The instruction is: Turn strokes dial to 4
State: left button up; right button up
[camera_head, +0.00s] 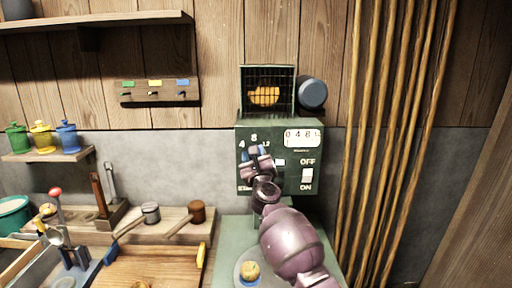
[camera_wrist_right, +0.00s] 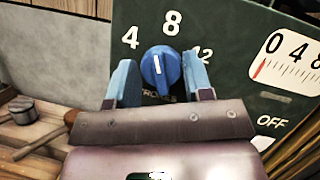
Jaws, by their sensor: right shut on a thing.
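The strokes dial (camera_wrist_right: 163,66) is a round blue knob with a white pointer line on the green machine panel. Around it are the numbers 4 at the left, 8 at the top and 12 at the right. The pointer line stands nearly upright, on the 8 side. My right gripper (camera_wrist_right: 158,82) has its two blue fingers on either side of the dial, shut on it. In the head view my right gripper (camera_head: 256,156) covers most of the dial. My left gripper is not in view.
The green machine (camera_head: 284,182) carries a gauge (camera_head: 303,138) and a white OFF/ON switch (camera_head: 307,176) right of the dial. A wire cage (camera_head: 268,78) sits on top. Wooden poles (camera_head: 392,140) stand at the right. Mallets and a wooden tray (camera_head: 152,262) lie at the left.

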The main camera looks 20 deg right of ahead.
pick_arm(q)
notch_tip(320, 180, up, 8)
jog(key=p, duration=0.7)
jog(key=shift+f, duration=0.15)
pick_arm(e)
jog(key=n+g+y, duration=0.1)
jog(key=n+y, duration=0.1)
jog(key=n, duration=0.2)
jog(key=n+y, duration=0.2)
jog(key=n, duration=0.3)
jog(key=shift+n+g, duration=0.3)
jog(key=shift+g, duration=0.1)
jog(key=o, duration=0.9)
jog(key=shift+c, duration=0.2)
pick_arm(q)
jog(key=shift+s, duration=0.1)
pick_arm(e)
jog(key=shift+s, duration=0.1)
